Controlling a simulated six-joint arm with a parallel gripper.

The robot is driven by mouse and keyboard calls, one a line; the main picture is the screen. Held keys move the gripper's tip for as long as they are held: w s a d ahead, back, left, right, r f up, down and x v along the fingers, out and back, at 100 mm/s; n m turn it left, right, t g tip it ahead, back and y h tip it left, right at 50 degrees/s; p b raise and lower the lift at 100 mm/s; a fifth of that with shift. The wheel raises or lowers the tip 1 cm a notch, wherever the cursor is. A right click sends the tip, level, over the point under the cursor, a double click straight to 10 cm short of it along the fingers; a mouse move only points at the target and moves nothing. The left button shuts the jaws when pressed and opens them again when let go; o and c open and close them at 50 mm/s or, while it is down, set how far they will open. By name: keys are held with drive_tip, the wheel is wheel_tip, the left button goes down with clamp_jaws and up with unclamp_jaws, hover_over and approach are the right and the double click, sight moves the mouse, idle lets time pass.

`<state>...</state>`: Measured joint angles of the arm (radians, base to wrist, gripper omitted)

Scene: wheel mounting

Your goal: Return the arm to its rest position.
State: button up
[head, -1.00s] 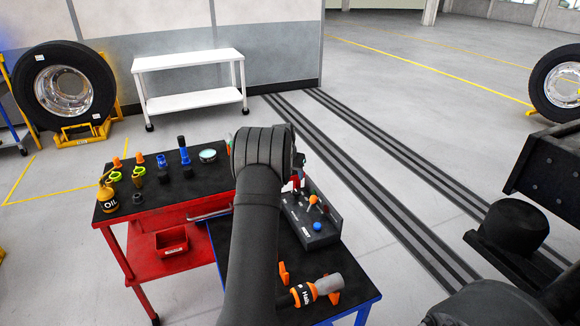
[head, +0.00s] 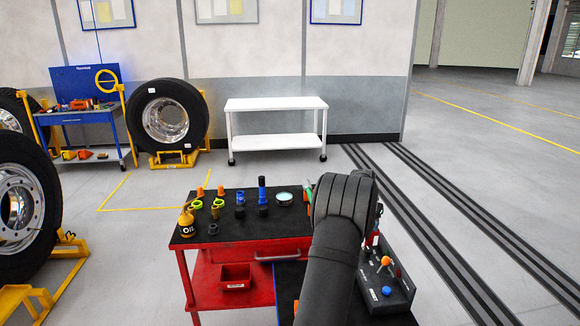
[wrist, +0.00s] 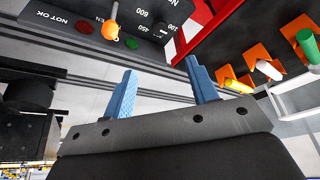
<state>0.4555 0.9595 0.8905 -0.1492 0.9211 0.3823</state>
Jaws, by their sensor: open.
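My arm (head: 340,240) rises from the bottom of the head view, bent over near the red and blue carts. It hides most of my gripper there. In the wrist view my gripper (wrist: 161,82) shows two blue fingers, wide apart with nothing between them. Beyond the fingers, the dark control box (wrist: 150,14) with an orange-knobbed lever (wrist: 110,30) shows at the top. The box also stands right of my arm in the head view (head: 402,296).
Orange holders with tools (wrist: 270,68) are at the wrist view's right. A white table (head: 275,104) and wheels (head: 168,118) stand behind. Floor right of the box is clear.

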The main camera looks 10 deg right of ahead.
drive_tip(key=x, duration=1.7)
drive_tip(key=shift+d, duration=0.1)
drive_tip(key=shift+r, duration=0.1)
